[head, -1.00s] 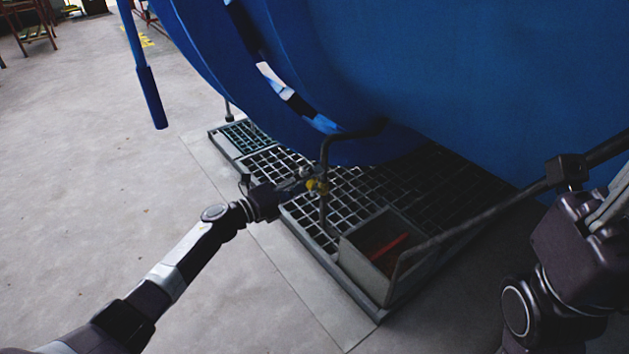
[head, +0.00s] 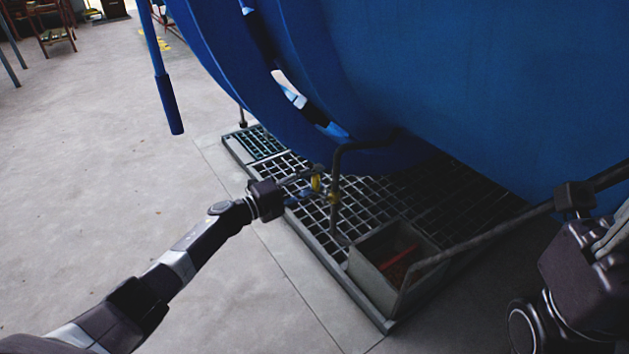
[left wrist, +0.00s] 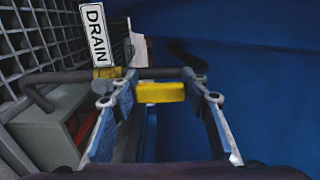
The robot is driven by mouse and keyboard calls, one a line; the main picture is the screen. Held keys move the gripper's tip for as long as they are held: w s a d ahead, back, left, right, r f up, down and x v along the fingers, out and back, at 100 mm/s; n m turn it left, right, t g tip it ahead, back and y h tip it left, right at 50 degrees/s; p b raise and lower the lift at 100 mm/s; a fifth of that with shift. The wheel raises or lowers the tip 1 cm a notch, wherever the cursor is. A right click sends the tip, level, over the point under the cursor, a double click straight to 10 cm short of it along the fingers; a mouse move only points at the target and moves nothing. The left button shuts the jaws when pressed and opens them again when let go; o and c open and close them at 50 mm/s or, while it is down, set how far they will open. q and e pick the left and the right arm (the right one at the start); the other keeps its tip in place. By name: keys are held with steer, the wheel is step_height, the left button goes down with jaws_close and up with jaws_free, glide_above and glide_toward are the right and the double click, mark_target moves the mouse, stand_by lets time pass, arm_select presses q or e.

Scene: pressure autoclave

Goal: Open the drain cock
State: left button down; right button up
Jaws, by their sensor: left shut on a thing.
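The drain cock sits on a dark bent pipe (head: 335,165) under the blue vessel. Its yellow lever handle (head: 316,183) stands out to the left of the pipe in the head view. In the left wrist view the yellow handle (left wrist: 162,92) lies crosswise between the two fingers. My left gripper (head: 308,186) is shut on this handle; its fingers also show in the left wrist view (left wrist: 155,100). A white sign reading DRAIN (left wrist: 95,34) is beside the pipe. My right arm is at the right edge of the head view; its fingertips cannot be made out.
The blue vessel (head: 470,90) overhangs the cock. Below is a floor grating (head: 285,165) with a grey open box (head: 380,280) holding something red. A blue bar (head: 168,103) hangs at upper left.

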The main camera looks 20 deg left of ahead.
arm_select(q)
steer(key=shift+a, duration=0.15)
steer(key=c, duration=1.4)
jaws_free()
steer(key=shift+o, duration=0.2)
steer(key=v, duration=1.2)
